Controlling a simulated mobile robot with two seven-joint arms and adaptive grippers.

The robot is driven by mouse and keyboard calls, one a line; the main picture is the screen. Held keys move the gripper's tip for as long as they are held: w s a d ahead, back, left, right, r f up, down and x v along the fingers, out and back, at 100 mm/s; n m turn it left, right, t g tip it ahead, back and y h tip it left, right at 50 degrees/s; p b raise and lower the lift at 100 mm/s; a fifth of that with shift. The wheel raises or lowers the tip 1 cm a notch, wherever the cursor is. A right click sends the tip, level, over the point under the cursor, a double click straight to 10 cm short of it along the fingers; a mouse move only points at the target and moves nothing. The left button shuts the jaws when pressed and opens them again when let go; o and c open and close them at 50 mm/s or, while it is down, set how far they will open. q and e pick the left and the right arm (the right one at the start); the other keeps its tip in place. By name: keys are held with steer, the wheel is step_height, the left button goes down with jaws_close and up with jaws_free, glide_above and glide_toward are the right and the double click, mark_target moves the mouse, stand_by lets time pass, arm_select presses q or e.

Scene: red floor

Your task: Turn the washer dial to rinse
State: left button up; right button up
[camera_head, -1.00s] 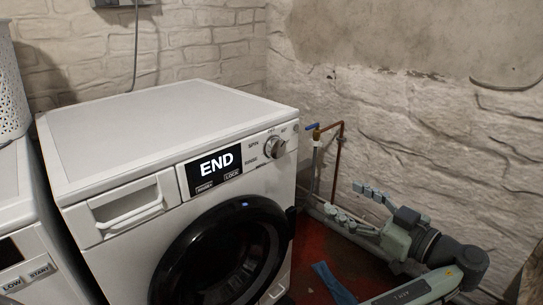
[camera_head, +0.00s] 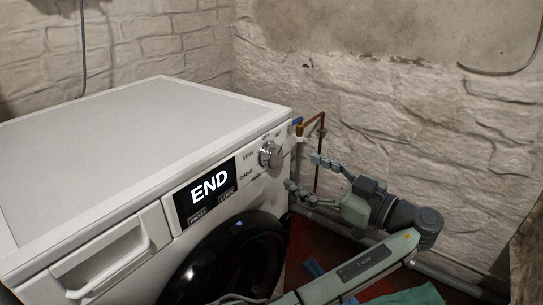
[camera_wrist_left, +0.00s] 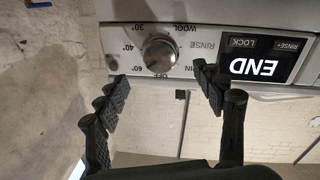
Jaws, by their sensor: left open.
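The washer dial (camera_head: 270,155) is a round silver knob at the right end of the white washer's (camera_head: 150,115) front panel. In the left wrist view the dial (camera_wrist_left: 160,53) appears upside down, ringed by labels including OFF, RINSE, WOOL, 30, 40 and 60. I cannot tell clearly which label its mark points to. The display (camera_head: 208,193) reads END. My left gripper (camera_head: 308,175) is open and empty, in front of the panel and right of the dial. In the wrist view its fingers (camera_wrist_left: 162,84) are spread, with the dial beyond them, apparently apart from it. My right gripper is not in view.
The detergent drawer (camera_head: 105,262) is at the panel's left, and the black round door (camera_head: 225,265) is below the display. A copper pipe (camera_head: 319,140) runs beside the rough white wall (camera_head: 420,120). Red floor (camera_head: 330,243) shows between washer and wall.

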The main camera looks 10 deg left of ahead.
mark_target(276, 159)
arm_select(q)
steer(key=p+x, duration=0.1)
steer(key=x, duration=0.6)
steer(key=shift+a+r, duration=0.1)
steer(key=shift+a, duration=0.05)
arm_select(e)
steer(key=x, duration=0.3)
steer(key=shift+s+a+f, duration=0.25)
arm_select(q)
steer(key=c, duration=1.2)
